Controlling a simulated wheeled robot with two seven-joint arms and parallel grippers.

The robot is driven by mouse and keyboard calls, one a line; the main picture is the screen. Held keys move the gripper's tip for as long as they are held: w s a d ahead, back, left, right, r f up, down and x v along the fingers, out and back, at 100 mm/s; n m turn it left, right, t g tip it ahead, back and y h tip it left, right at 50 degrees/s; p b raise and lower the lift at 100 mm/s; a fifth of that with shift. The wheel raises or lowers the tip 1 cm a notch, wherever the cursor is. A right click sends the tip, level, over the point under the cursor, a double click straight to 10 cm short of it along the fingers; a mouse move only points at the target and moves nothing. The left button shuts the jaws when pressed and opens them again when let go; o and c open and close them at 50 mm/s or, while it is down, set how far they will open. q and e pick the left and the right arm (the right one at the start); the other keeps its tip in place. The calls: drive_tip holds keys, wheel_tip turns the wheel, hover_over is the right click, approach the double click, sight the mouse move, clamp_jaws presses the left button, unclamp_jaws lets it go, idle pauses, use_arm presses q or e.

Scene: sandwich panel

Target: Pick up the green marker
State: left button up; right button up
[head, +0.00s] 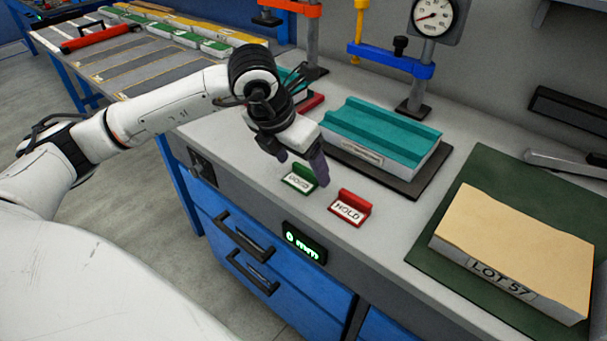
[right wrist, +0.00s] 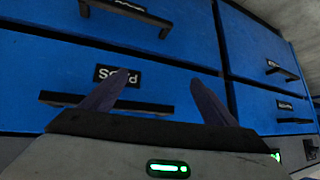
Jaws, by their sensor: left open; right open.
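The green marker (head: 297,181), a small green block with a white lettered face, stands on the grey bench near its front edge. My left gripper (head: 302,170) is open and points down just over it. One purple finger is by the marker's right end and the other is behind its upper left; I cannot tell whether either touches it. A red marker reading HOLD (head: 349,208) stands to the right, apart from the gripper. My right gripper (right wrist: 158,90) shows in the right wrist view, open and empty, in front of blue drawers.
A teal-topped block (head: 382,132) on a dark plate stands behind the markers. A tan block labelled LOT 57 (head: 515,248) lies on a green mat (head: 487,178) at the right. Orange and blue clamps and a gauge (head: 434,16) stand at the back. Drawer handles (head: 243,240) jut out below.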

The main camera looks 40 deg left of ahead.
use_arm(q)
drive_tip(key=shift+x, duration=0.85)
drive_tip(key=shift+r, duration=0.1)
drive_tip(key=c, duration=1.2)
